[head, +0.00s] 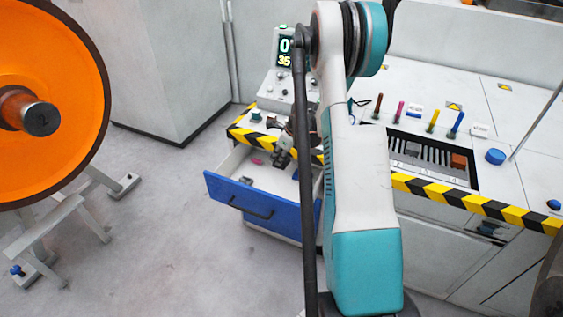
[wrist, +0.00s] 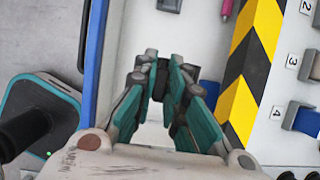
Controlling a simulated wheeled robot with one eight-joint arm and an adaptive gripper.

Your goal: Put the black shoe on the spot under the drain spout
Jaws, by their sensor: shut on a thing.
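My gripper (head: 283,150) is low over the open blue-fronted drawer (head: 238,198), partly hidden behind my arm in the head view. In the wrist view its teal fingers (wrist: 160,78) are closed around a small dark piece, which looks like the black shoe (wrist: 160,82). Most of that piece is hidden by the fingers. The pale drawer floor shows below and around the fingertips. I cannot make out a drain spout or a marked spot under one in either view.
A pink piece (head: 257,161) lies in the drawer. Black-yellow edging (head: 430,188) borders the console. A recessed rack (head: 435,160) holds a brown block (head: 459,160). A large orange wheel (head: 50,90) stands at left. Grey floor (head: 150,230) is clear between wheel and drawer.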

